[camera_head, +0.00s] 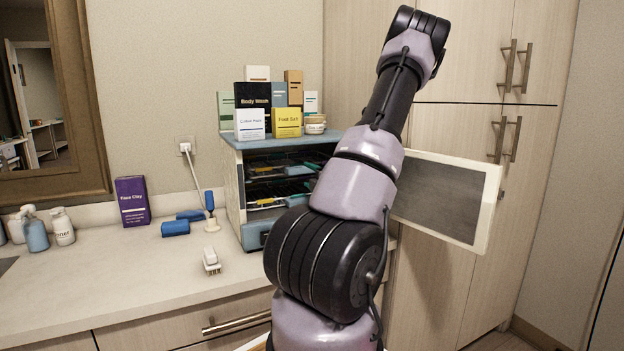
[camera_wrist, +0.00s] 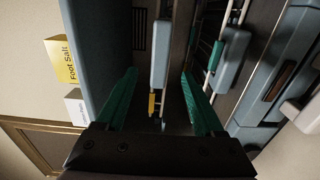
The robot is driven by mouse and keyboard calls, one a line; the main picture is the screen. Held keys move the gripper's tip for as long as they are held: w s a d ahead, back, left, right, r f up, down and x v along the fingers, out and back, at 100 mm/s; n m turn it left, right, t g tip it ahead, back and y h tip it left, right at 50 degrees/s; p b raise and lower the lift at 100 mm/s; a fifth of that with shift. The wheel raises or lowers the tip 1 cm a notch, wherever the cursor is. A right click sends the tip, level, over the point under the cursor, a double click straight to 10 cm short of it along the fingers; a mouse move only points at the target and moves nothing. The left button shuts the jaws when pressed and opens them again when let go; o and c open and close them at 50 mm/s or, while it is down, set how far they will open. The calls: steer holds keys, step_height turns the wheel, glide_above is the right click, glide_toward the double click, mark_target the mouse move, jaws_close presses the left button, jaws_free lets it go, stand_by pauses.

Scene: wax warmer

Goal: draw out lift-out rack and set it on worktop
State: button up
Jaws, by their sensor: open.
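The wax warmer (camera_head: 239,193) stands open at the back of the worktop (camera_head: 120,285), with a blue-grey top and dark interior. Wire racks (camera_head: 265,202) are inside, one above another, with blue and pale pieces on them; which one is the lift-out rack I cannot tell. My gripper is hidden behind my arm in the head view. In the wrist view, turned sideways, my gripper (camera_wrist: 158,74) has its green fingers apart at the warmer's opening. A pale blue bar with a yellow end (camera_wrist: 159,55) shows between them, with no visible grip. Another rack (camera_wrist: 242,20) lies right of the fingers.
The warmer's door (camera_head: 440,197) is swung open to the right. Boxes, including a yellow one (camera_head: 287,122), crowd its top. A purple box (camera_head: 132,201), blue rolls (camera_head: 175,228) and a small white brush-like item (camera_head: 211,261) stand left. The worktop's front left is clear.

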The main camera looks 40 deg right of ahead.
mark_target(302, 171)
steer(key=shift+x, duration=4.25)
jaws_close()
